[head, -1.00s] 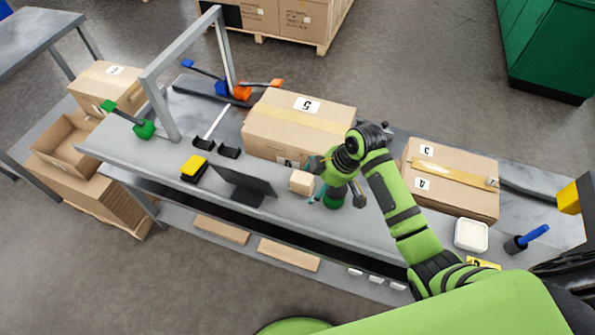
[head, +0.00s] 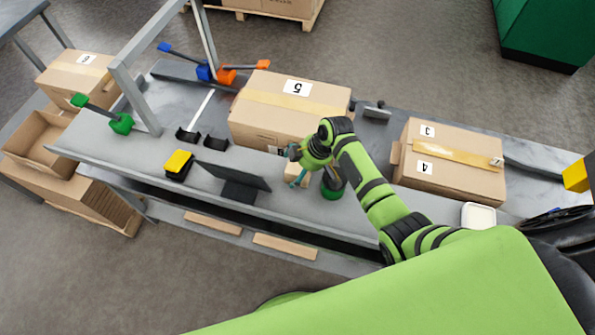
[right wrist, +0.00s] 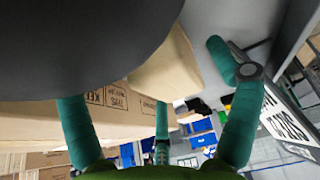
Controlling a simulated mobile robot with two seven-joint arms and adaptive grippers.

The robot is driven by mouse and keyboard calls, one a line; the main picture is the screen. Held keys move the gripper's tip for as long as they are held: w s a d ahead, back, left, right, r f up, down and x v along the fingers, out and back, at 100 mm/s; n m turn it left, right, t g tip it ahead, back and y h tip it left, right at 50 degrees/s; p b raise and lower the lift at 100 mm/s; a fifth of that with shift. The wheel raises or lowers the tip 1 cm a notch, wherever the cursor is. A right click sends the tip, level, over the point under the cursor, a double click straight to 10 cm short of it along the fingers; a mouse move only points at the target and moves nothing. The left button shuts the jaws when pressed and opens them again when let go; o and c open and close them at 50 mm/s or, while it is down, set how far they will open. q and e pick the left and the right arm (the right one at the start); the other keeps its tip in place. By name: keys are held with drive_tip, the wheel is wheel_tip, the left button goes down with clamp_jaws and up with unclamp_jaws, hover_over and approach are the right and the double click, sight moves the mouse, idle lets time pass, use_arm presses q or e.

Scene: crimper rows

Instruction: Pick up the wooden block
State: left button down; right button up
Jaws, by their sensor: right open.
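The wooden block (head: 291,171) is a small pale tan block on the grey bench top, in front of the large box marked 5. It is partly hidden by my right gripper (head: 298,173). In the right wrist view, a pale tan block (right wrist: 172,72) shows ahead, beyond my right gripper's spread teal fingers (right wrist: 160,118). The right gripper is open, close above and beside the block in the head view; I cannot tell if it touches it. My left gripper is out of view.
A green and dark cylinder (head: 332,186) stands just right of the block. A dark tilted panel (head: 236,178) stands to its left. Box 5 (head: 290,105) is close behind, and another carton (head: 448,165) lies right. The bench's front edge is near.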

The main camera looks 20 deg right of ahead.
sight(298, 165)
drive_tip(key=shift+w+f, duration=0.1)
drive_tip(key=shift+f, duration=0.05)
drive_tip(key=c, duration=1.1)
drive_tip(key=shift+c, duration=1.3)
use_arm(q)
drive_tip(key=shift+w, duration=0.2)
use_arm(e)
wheel_tip(298, 165, up, 9)
drive_tip(key=shift+r+b, duration=0.15)
drive_tip(key=shift+b, duration=0.25)
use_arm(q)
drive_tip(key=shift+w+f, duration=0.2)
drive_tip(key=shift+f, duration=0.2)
use_arm(e)
drive_tip(key=shift+a+r, duration=0.1)
drive_tip(key=shift+r, duration=0.3)
